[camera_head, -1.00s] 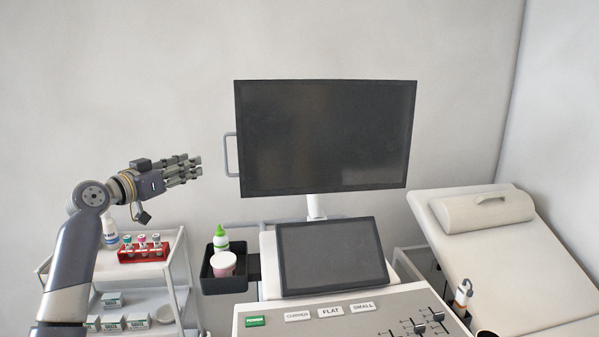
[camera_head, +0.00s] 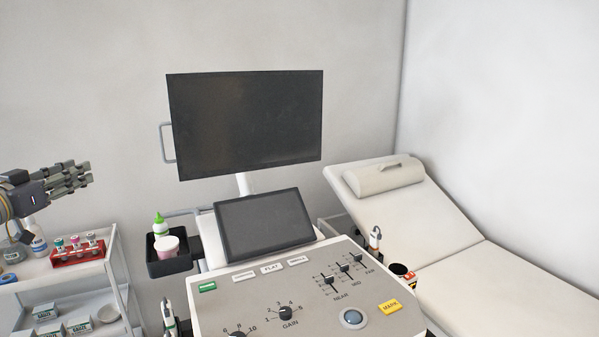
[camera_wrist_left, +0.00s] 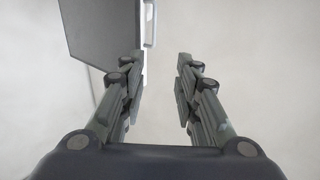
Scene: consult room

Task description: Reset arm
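My left gripper (camera_head: 70,176) is raised at the left edge of the head view, with its fingers pointing right, above the white cart. In the left wrist view its two finger sets (camera_wrist_left: 158,88) stand apart with an empty gap between them, against a pale wall. Part of the large monitor (camera_wrist_left: 100,32) and its handle show beyond the fingers there. Most of my left arm is outside the head view. My right gripper is not in any view.
The large monitor (camera_head: 245,125) stands above the ultrasound console (camera_head: 240,302) and its small screen (camera_head: 264,223). The white cart (camera_head: 85,285) holds a red tube rack (camera_head: 80,251). A black tray (camera_head: 168,266) holds a green-capped bottle and pink cup. The exam bed (camera_head: 455,262) is at right.

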